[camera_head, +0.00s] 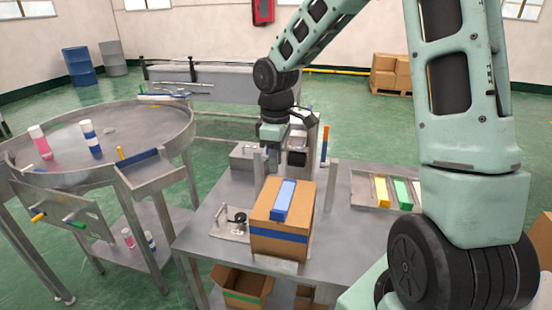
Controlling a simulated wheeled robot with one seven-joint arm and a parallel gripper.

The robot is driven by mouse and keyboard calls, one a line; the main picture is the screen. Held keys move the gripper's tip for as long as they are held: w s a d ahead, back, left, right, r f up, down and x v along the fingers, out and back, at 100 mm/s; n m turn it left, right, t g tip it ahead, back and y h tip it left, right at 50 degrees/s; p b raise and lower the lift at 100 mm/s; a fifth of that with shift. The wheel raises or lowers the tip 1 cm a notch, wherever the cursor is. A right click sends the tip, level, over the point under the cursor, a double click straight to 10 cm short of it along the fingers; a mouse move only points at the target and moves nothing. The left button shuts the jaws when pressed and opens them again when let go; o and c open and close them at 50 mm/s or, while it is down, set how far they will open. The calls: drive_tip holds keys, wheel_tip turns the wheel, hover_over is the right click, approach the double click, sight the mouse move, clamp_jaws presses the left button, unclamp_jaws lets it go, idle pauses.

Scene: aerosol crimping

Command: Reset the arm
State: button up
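My arm reaches in from the right and bends down over the middle of the metal worktable (205,235). My gripper (281,152) points down behind a cardboard box (280,237) with a blue band, near the back of the table. The fingers are small and partly hidden, so I cannot tell whether they are open or shut. No held object is visible. A long blue piece with a pale top (284,198) lies on top of the box, in front of the gripper and apart from it.
A tray with yellow (381,192), green (402,194) and white pieces lies on the right of the table. Metal posts (331,175) stand near the gripper. A round metal table (60,170) at left holds pink (40,143) and blue-white (91,138) cans. Open boxes (241,287) sit below.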

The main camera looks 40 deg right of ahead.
drive_tip(key=shift+r, duration=0.1)
idle(0.4)
drive_tip(key=s+a+b, duration=0.1)
drive_tip(key=s+a, duration=0.6)
drive_tip(key=a, duration=0.3)
drive_tip(key=s+a+b, duration=0.2)
drive_tip(key=s+a, duration=0.5)
drive_tip(key=a, duration=0.3)
drive_tip(key=s+a+f, duration=0.1)
drive_tip(key=s+a, duration=0.3)
drive_tip(key=s, duration=0.6)
drive_tip(key=shift+s+a+f+y, duration=0.2)
drive_tip(key=shift+f+y, duration=0.1)
drive_tip(key=shift+f, duration=0.1)
